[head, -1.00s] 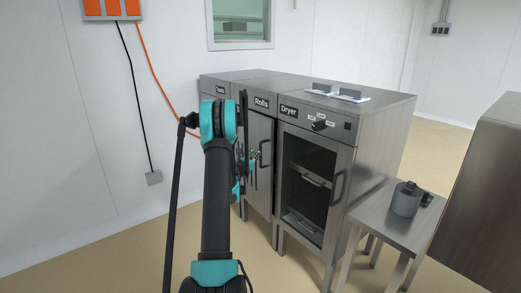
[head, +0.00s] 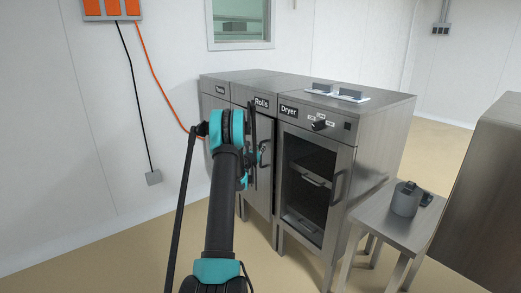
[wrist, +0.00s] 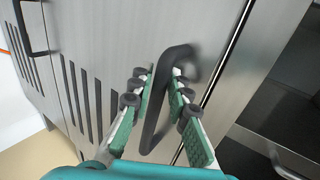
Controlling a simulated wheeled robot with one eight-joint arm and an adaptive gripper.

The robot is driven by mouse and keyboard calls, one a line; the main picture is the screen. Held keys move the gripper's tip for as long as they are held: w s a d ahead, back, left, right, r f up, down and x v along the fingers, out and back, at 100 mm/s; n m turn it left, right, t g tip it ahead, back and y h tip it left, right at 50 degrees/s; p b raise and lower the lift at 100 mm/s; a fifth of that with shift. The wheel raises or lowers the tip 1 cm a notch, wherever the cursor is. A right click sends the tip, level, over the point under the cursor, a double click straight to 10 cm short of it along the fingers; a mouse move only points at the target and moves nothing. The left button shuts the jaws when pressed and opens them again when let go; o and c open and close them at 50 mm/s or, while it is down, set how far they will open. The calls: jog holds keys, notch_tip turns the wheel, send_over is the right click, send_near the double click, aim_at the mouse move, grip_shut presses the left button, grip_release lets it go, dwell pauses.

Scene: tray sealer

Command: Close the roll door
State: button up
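The Rolls cabinet (head: 261,104) stands in the middle of a row of steel cabinets. Its steel roll door (head: 264,190) faces me and looks nearly flush with the front; I cannot tell whether it is fully closed. In the wrist view, the door (wrist: 120,60) fills the middle, with slots at left and a bright edge line at right. Its black bar handle (wrist: 158,115) runs between the green pads of my gripper (wrist: 163,85). The fingers stand on both sides of the handle, apart, with narrow gaps. In the head view, my arm hides most of my gripper.
The Dryer cabinet (head: 318,185) with a dark window and handle stands to the right. Another slim cabinet (head: 213,92) is at the left. A small steel table (head: 375,212) carries a grey container (head: 406,199). The floor at front left is clear.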

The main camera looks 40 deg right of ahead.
aim_at(267, 146)
grip_shut()
jog(key=shift+d, duration=0.1)
jog(key=d, duration=0.3)
jog(key=shift+s+d, duration=0.25)
jog(key=shift+s, duration=0.15)
jog(key=shift+o, duration=1.3)
grip_release()
jog(key=shift+s+d, duration=0.1)
jog(key=shift+d, duration=0.05)
